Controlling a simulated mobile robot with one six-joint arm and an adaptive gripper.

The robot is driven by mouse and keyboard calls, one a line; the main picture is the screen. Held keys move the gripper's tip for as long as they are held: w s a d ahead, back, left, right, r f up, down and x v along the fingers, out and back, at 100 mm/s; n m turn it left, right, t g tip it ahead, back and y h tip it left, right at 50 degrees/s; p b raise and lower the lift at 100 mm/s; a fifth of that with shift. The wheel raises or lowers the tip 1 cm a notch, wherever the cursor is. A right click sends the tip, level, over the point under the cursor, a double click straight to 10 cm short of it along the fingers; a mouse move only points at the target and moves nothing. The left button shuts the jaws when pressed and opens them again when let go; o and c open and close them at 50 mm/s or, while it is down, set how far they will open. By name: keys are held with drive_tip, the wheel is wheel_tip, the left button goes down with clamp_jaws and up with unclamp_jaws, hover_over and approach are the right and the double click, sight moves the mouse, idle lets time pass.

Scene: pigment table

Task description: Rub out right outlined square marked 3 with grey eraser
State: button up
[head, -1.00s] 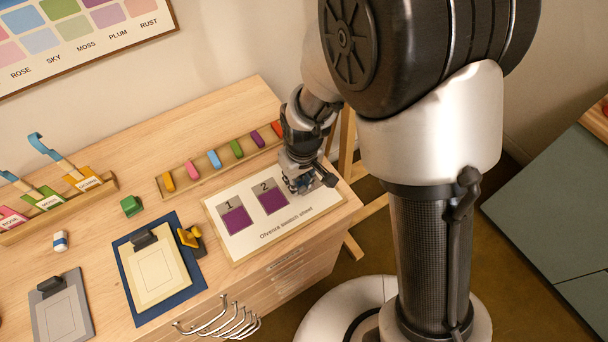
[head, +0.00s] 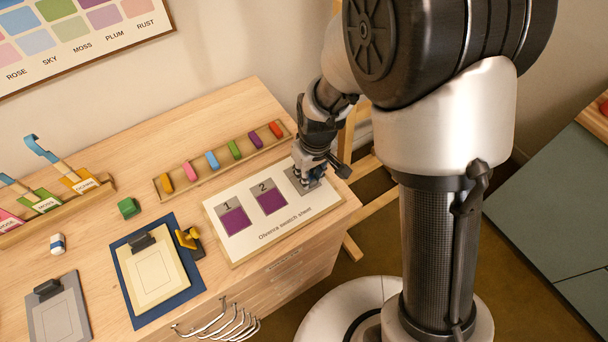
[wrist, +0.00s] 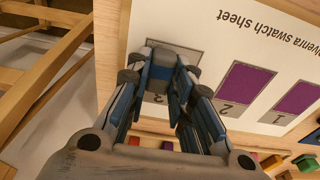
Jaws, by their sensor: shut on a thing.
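My gripper (head: 307,184) is low over the right end of the white swatch sheet (head: 247,228). It is shut on a small grey and blue block (wrist: 162,58), which seems to be the grey eraser. The fingers hide much of it, and I cannot tell whether it touches the sheet. The right outlined square marked 3 (head: 290,177) lies under the gripper, partly covered; its visible part looks grey, with no purple showing. It also shows around the fingertips in the wrist view (wrist: 192,57). Squares 1 (head: 235,218) and 2 (head: 270,201) are filled purple.
A tray of coloured sticks (head: 205,178) lies behind the sheet. A green block (head: 128,207), a white and blue eraser (head: 58,243), a clipboard on a blue mat (head: 193,278) and a grey clipboard (head: 78,318) are left. The table's edge is close on the right.

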sight(296, 186)
drive_tip(key=shift+w+d, duration=0.45)
drive_tip(key=shift+d, duration=0.4)
drive_tip(key=shift+a, duration=0.1)
drive_tip(key=shift+s+a+r, duration=0.1)
drive_tip(key=shift+s+a, duration=0.25)
drive_tip(key=shift+a, duration=0.2)
drive_tip(key=shift+s+a+r, duration=0.1)
drive_tip(key=shift+s+a, duration=0.25)
drive_tip(key=shift+a, duration=0.2)
drive_tip(key=shift+s+a+f, duration=0.1)
drive_tip(key=shift+s+a, duration=0.3)
drive_tip(key=shift+a, duration=0.25)
drive_tip(key=shift+s+a+f, duration=0.1)
drive_tip(key=shift+s+a, duration=0.3)
drive_tip(key=shift+a, duration=0.2)
drive_tip(key=shift+r+p, duration=0.15)
drive_tip(key=shift+p, duration=0.15)
wheel_tip(296, 186, up, 7)
drive_tip(key=p, duration=0.5)
